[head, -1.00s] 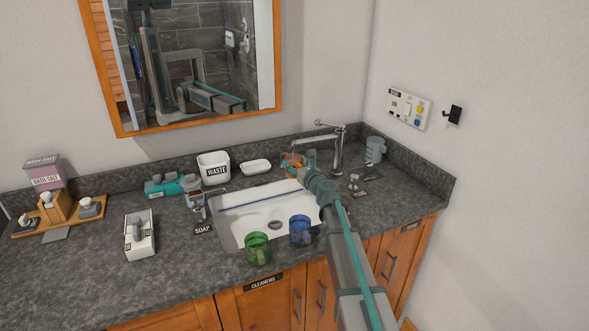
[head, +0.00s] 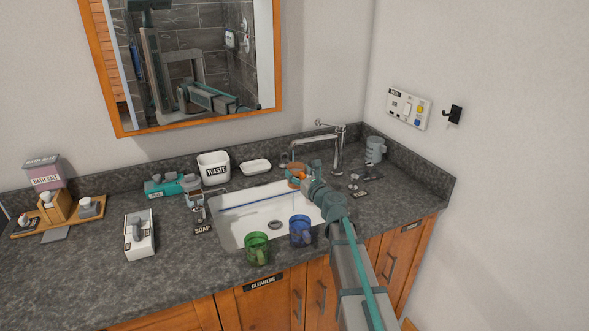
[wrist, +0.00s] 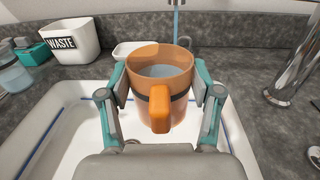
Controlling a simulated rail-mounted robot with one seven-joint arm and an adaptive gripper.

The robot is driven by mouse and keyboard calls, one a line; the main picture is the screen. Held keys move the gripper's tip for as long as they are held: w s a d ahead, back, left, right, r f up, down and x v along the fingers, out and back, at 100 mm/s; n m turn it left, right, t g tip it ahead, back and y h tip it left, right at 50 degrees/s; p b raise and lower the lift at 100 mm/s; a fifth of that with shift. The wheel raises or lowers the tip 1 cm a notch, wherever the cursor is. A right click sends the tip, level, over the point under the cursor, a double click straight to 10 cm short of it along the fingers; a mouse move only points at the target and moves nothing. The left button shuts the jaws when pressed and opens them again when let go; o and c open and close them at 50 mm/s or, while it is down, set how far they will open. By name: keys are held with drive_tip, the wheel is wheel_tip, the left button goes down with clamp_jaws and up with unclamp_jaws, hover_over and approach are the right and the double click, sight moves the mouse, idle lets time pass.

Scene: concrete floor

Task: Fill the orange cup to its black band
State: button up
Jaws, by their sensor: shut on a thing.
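The orange cup (wrist: 181,110) is between the two fingers of my gripper (wrist: 160,98), which are shut on its sides. Its handle points toward the wrist camera. A black band runs around its middle. Pale bluish water shows inside; I cannot tell its level against the band. In the head view the cup (head: 296,170) is over the back right of the sink (head: 265,228), partly hidden by my gripper (head: 305,178). The faucet (head: 338,148) stands behind it. In the wrist view a bluish vertical strip (wrist: 176,22) shows beyond the cup; I cannot tell whether it is running water.
A blue cup (head: 300,231) and a green cup (head: 256,248) stand at the sink's front edge. A soap dispenser (head: 197,205) is left of the sink. A waste bin (head: 213,168) and white dish (head: 256,166) stand behind. A grey cup (head: 375,150) is at the right.

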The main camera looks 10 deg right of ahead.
sight(303, 176)
drive_tip(key=shift+s+r, duration=0.1)
idle(0.3)
drive_tip(key=shift+s+r+p, duration=0.4)
drive_tip(key=shift+s+r, duration=0.1)
drive_tip(key=shift+s, duration=0.65)
drive_tip(key=shift+s+r+p, duration=0.45)
drive_tip(key=shift+s, duration=0.65)
drive_tip(key=shift+s+r+p, duration=0.4)
drive_tip(key=shift+s+r, duration=0.1)
drive_tip(key=shift+s, duration=0.65)
